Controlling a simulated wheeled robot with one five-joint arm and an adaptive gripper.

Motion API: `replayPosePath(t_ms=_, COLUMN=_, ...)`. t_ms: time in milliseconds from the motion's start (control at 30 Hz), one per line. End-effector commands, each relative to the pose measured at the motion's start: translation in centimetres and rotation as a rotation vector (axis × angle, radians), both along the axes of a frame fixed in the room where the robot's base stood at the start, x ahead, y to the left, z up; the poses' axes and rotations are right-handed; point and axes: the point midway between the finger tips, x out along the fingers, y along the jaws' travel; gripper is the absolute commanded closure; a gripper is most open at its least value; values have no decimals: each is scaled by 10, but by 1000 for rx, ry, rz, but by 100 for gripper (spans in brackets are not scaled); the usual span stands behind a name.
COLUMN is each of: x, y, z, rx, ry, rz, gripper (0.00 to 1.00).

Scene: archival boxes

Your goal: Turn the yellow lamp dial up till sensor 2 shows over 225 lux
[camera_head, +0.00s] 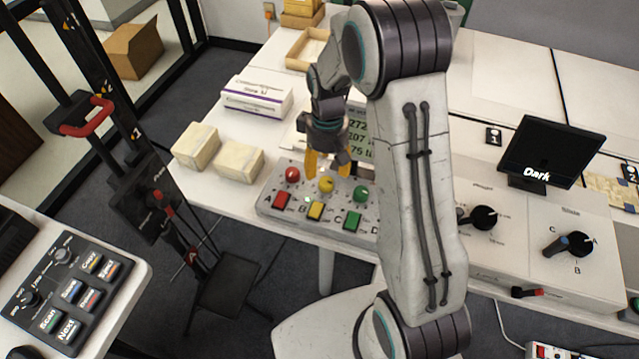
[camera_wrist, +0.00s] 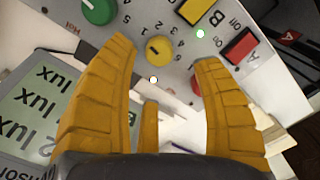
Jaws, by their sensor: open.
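The yellow dial (camera_head: 326,184) sits on the grey control panel (camera_head: 262,205), between a red dial (camera_head: 292,175) and a green dial (camera_head: 361,194). My gripper (camera_head: 328,165) is open above the panel, its yellow fingers pointing down at the yellow dial. In the wrist view the yellow dial (camera_wrist: 158,51) shows between the spread fingertips (camera_wrist: 166,58), with no visible contact. The lux display (camera_head: 360,138) behind my gripper is partly covered by my arm; its lines read roughly 272, 207 and 75. In the wrist view the display (camera_wrist: 45,115) is upside down.
Red (camera_head: 282,200), yellow (camera_head: 316,210) and green (camera_head: 353,221) buttons lie in front of the dials. Two pale boxes (camera_head: 238,162) and a white-purple box (camera_head: 257,97) stand left of the panel. A dark screen (camera_head: 548,150) and black knobs (camera_head: 484,217) are at right.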

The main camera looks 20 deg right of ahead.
Motion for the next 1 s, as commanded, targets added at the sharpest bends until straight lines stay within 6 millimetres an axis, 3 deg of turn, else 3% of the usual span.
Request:
replayPosePath(t_ms=233, x=3, y=0, z=-7, rx=1, ry=-13, rz=69, gripper=40)
replayPosePath(t_ms=700, x=2, y=0, z=-61, rx=0, ry=-11, rz=72, gripper=40)
replayPosePath(t_ms=1000, x=2, y=0, z=-73, rx=1, ry=-13, rz=71, gripper=40)
